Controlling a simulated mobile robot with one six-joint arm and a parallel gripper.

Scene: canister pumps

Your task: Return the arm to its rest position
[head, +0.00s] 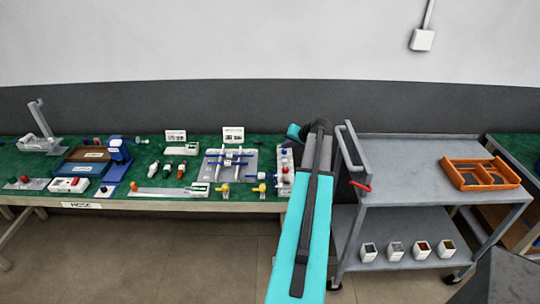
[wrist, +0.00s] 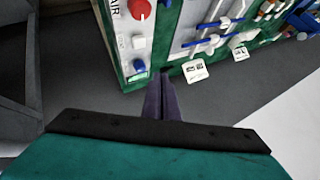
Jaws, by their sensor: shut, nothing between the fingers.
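My gripper (wrist: 162,88) shows in the wrist view with its two dark fingers together and nothing between them. It is in the air, its tips near the edge of the green bench top in that picture. My teal arm (head: 303,230) rises through the middle of the head view, and my gripper cannot be made out there. A control panel (wrist: 115,18) with a red knob (wrist: 140,9), a white button (wrist: 138,42) and a blue button (wrist: 138,66) lies beyond the fingertips. No contact with it is visible.
A green-topped bench (head: 270,144) with pumps, valves and trays stands left of my arm. A grey cart (head: 400,152) stands close on the right, with an orange tray (head: 481,186) on top and several small containers below. Open floor (head: 150,255) lies in front of the bench.

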